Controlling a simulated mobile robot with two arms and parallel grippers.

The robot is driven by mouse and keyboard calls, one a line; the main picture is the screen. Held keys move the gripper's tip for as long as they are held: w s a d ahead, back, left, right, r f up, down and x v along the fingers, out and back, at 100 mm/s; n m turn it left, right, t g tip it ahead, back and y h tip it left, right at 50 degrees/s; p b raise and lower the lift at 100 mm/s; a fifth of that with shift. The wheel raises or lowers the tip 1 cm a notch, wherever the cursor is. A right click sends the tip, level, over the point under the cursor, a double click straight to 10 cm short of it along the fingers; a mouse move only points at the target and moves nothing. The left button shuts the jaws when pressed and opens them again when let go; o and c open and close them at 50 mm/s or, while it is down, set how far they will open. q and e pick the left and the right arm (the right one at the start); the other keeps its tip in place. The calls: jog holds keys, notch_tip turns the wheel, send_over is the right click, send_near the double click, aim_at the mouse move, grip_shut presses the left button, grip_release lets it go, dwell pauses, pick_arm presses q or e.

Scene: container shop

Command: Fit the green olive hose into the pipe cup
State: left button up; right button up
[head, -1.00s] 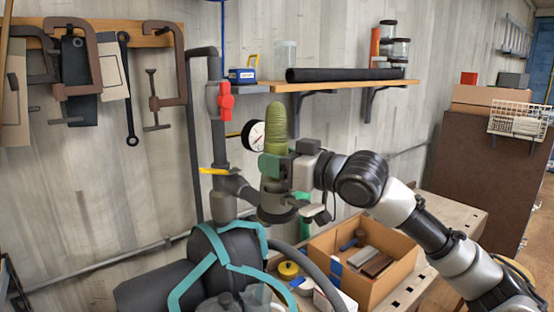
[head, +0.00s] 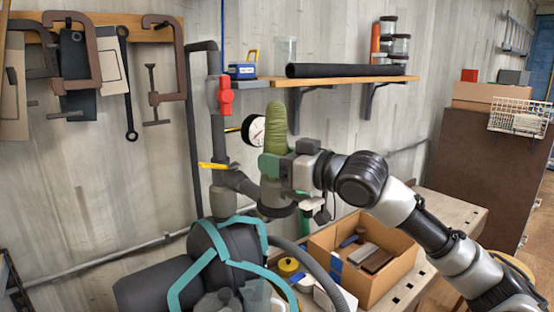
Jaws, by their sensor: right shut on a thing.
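The green olive hose (head: 276,130) is a ribbed, upright piece with a rounded top. My right gripper (head: 277,165) is shut on its lower part, coming in from the right. Below the gripper is a dark round cup-like fitting (head: 276,203) at the end of the side branch of the dark pipe (head: 220,165), which looks like the pipe cup. The hose stands above this cup, and its lower end is hidden by the gripper, so I cannot tell whether it is inside. My left gripper is not in view.
A dark tank with teal straps (head: 225,245) stands below the pipe. A red valve handle (head: 225,96) and a round gauge (head: 254,131) are close to the hose. A cardboard box (head: 365,262) sits on the bench at right. A shelf (head: 340,82) is behind.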

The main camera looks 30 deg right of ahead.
jog(key=o, duration=1.1)
jog(key=shift+s+d+f+b, duration=0.25)
jog(key=shift+s+b, duration=0.15)
jog(key=shift+b, duration=0.1)
jog(key=b+v, duration=0.9)
jog(key=v, duration=0.1)
jog(key=shift+r, duration=0.25)
